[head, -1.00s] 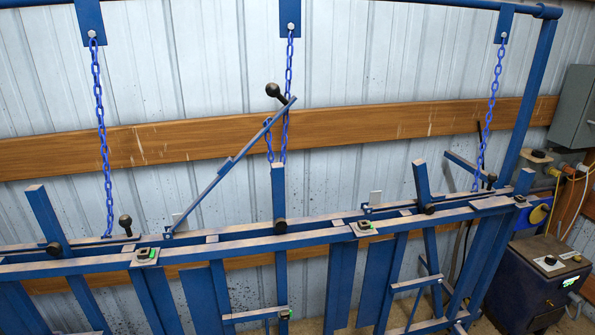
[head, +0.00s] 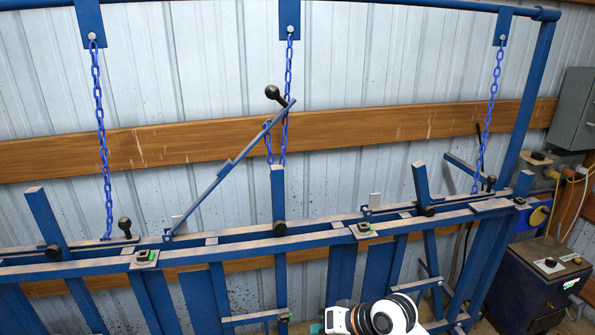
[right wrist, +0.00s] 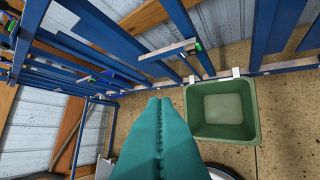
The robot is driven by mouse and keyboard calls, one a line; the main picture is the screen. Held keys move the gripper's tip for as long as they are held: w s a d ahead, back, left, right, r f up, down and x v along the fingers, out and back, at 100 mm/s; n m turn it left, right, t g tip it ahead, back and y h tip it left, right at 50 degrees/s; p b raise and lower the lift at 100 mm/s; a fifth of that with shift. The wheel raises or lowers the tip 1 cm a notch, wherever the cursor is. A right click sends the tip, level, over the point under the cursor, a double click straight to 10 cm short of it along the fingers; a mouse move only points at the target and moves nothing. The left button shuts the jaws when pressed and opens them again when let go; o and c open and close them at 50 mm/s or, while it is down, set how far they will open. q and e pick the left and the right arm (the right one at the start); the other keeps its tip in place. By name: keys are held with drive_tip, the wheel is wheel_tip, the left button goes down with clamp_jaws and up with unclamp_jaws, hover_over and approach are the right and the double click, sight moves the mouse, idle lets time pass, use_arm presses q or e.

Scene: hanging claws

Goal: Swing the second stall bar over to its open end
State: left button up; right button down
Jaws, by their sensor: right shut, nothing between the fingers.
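The blue stall frame runs across the head view, with several short bars standing up from its top rails. The left bar (head: 46,222) and the right bar (head: 421,182) lean left. The middle bar (head: 278,198) stands nearly upright, with a black pivot knob. I cannot tell for sure which is the second. My right gripper (head: 318,328) is at the bottom edge, below the top rails, apart from the bars. In the right wrist view its teal fingers (right wrist: 158,102) are shut and empty. My left gripper is not in view.
Chains hang from the blue top beam. A slanted lever (head: 225,170) with a black knob rises left of the middle bar. A dark cabinet (head: 535,285) stands at the right. In the right wrist view a green bin (right wrist: 222,112) hangs by the rail over open floor.

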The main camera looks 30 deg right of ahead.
drive_tip(key=w+d+r+m+t+y, duration=0.1)
drive_tip(key=w+d+r+m+t, duration=0.3)
drive_tip(key=r, duration=0.5)
drive_tip(key=w+d+r+m+t+y, duration=0.15)
drive_tip(key=w+d+r, duration=0.3)
drive_tip(key=r, duration=0.45)
drive_tip(key=w+d+r+m+t+y, duration=0.25)
drive_tip(key=d+r, duration=0.25)
drive_tip(key=r, duration=0.4)
drive_tip(key=s+a+p+x, duration=0.1)
drive_tip(key=p+x, duration=0.5)
drive_tip(key=x, duration=0.7)
drive_tip(key=shift+a+f+h+p, duration=0.2)
drive_tip(key=shift+a+h+p, duration=0.15)
drive_tip(key=shift+a, duration=0.2)
drive_tip(key=shift+w, duration=0.2)
